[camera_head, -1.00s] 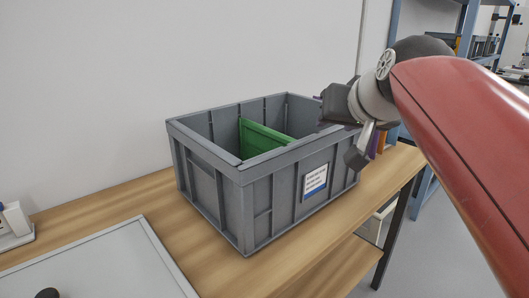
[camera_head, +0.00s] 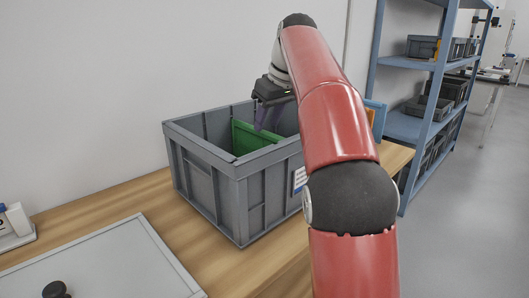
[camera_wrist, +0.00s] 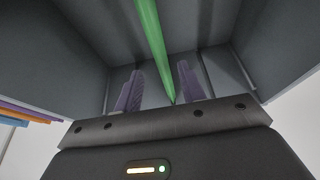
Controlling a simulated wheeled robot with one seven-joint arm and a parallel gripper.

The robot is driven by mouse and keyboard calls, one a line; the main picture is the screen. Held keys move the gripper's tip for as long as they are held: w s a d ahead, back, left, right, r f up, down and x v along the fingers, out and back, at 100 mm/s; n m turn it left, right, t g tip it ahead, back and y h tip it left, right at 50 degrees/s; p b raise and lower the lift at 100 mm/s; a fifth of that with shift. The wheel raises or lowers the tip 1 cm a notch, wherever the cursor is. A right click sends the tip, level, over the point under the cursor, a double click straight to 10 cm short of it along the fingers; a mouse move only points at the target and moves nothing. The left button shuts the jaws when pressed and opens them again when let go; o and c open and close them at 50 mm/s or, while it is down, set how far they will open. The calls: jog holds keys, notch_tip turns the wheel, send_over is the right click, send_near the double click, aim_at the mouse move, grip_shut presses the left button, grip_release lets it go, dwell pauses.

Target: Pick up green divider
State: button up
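The green divider (camera_head: 256,136) stands upright inside the grey crate (camera_head: 205,199), its top edge below the rim. In the wrist view the divider (camera_wrist: 152,45) shows as a thin green strip seen edge-on, running down toward the space between the fingers. My gripper (camera_head: 268,118) is over the crate, its purple fingers pointing down beside the divider's right part. In the wrist view my gripper (camera_wrist: 158,84) is open, with one finger on each side of the strip's lower end. I cannot tell whether either finger touches it.
The crate stands on a wooden table (camera_head: 110,206) against a white wall. A grey tray (camera_head: 130,262) lies in front of it at the left. Blue shelving (camera_head: 441,75) with grey bins stands at the right. Colored panels (camera_wrist: 22,113) show outside the crate.

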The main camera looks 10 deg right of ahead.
aim_at(264, 130)
jog(key=b+x, duration=0.1)
jog(key=x, duration=0.5)
jog(key=shift+a+f+b, duration=0.2)
jog(key=shift+b, duration=0.15)
grip_shut()
